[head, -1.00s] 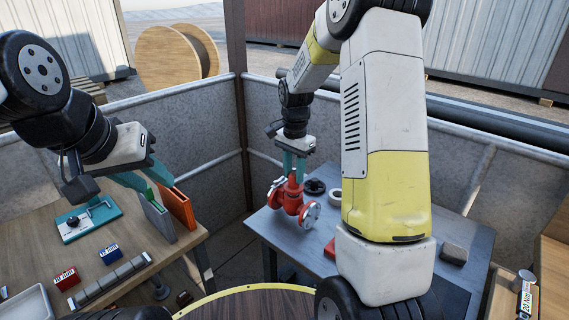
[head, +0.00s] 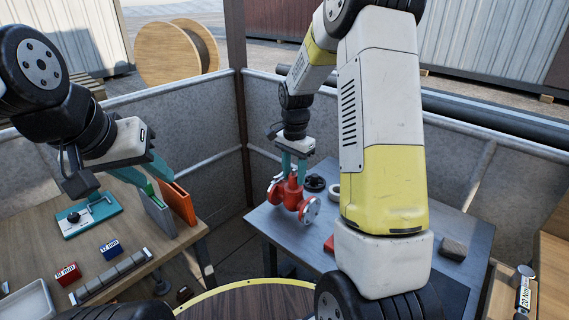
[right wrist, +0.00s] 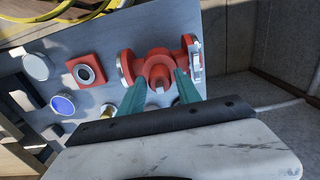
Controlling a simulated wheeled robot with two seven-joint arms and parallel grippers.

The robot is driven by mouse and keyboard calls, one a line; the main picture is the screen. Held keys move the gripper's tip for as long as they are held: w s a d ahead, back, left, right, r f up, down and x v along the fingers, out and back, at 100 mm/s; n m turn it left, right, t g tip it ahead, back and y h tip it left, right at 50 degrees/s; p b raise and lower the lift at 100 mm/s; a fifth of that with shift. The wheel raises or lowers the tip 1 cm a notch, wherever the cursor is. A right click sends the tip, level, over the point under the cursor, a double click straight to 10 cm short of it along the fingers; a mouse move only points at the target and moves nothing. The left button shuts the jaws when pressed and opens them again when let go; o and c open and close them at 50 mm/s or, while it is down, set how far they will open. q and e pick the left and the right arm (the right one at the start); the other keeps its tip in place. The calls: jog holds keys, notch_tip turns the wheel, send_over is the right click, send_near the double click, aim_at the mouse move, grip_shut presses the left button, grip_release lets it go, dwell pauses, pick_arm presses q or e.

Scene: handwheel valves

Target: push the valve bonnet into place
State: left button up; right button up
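The red flanged valve body (head: 307,211) stands on the blue-grey table, with pale flange faces. It also shows in the right wrist view (right wrist: 128,66). My right gripper (head: 293,178) points down over it. Its teal fingers lie on either side of the red bonnet (right wrist: 159,72) at the valve's middle and look closed against it. The bonnet is on the valve body; whether it sits fully down is hidden.
A black handwheel (head: 314,183) and a pale ring (head: 334,192) lie behind the valve. A red square part (right wrist: 86,70) and a blue-faced disc (right wrist: 63,105) lie on the same table. A grey block (head: 454,249) is at its right. Low walls (head: 205,120) stand behind.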

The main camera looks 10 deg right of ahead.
jog(key=shift+o, duration=1.1)
notch_tip(320, 180, up, 7)
jog(key=shift+f, duration=0.1)
jog(key=shift+r, duration=0.65)
jog(key=s+r+n+t+y, duration=0.1)
jog(key=s+r+n+t, duration=0.35)
jog(key=s+r, duration=0.75)
jog(key=s+a+n+t+y, duration=0.1)
jog(key=s+n, duration=0.5)
jog(key=s, duration=0.6)
jog(key=shift+s+a+r+t, duration=0.15)
jog(key=shift+a+r+t, duration=0.15)
jog(key=shift+a, duration=0.3)
jog(key=shift+n, duration=0.25)
